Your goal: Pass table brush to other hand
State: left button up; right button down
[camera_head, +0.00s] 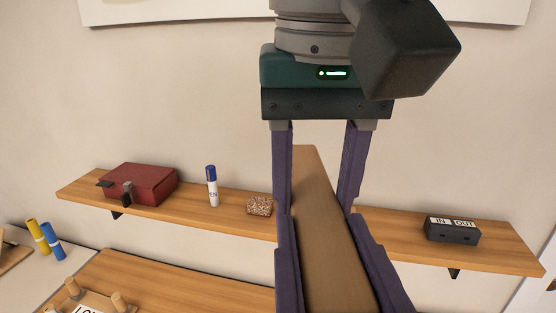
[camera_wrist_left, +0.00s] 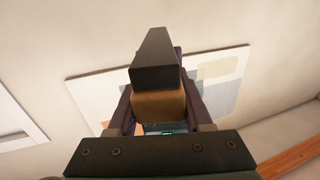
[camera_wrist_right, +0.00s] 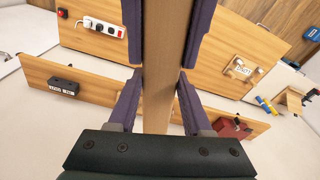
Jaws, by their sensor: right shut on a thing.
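The table brush is a long brown wooden bar (camera_head: 330,250) running from between both pairs of fingers toward the bottom of the head view. Its brown bar also crosses the right wrist view (camera_wrist_right: 165,60), and its dark end (camera_wrist_left: 155,62) shows in the left wrist view. My right gripper (camera_head: 318,205) hangs from the top of the head view and is shut on the brush. My left gripper (camera_head: 322,225) comes from below, its fingers on either side of the brush, almost tip to tip with the right fingers. Whether the left fingers grip it is unclear.
Behind is a wall shelf (camera_head: 230,212) with a red box (camera_head: 148,184), a white and blue marker (camera_head: 212,186), a small speckled block (camera_head: 260,206) and a black IN/OUT box (camera_head: 452,231). A wooden desk surface (camera_head: 180,278) lies below.

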pick_arm(q)
jog(key=shift+d, duration=0.25)
grip_shut()
pick_arm(e)
jog(key=shift+a, duration=0.3)
pick_arm(q)
jog(key=shift+r, duration=0.1)
pick_arm(e)
jog(key=c, duration=0.6)
grip_release()
jog(key=o, duration=0.3)
jog(key=shift+d, duration=0.1)
pick_arm(q)
jog(key=shift+a, duration=0.1)
pick_arm(e)
jog(key=shift+o, duration=0.2)
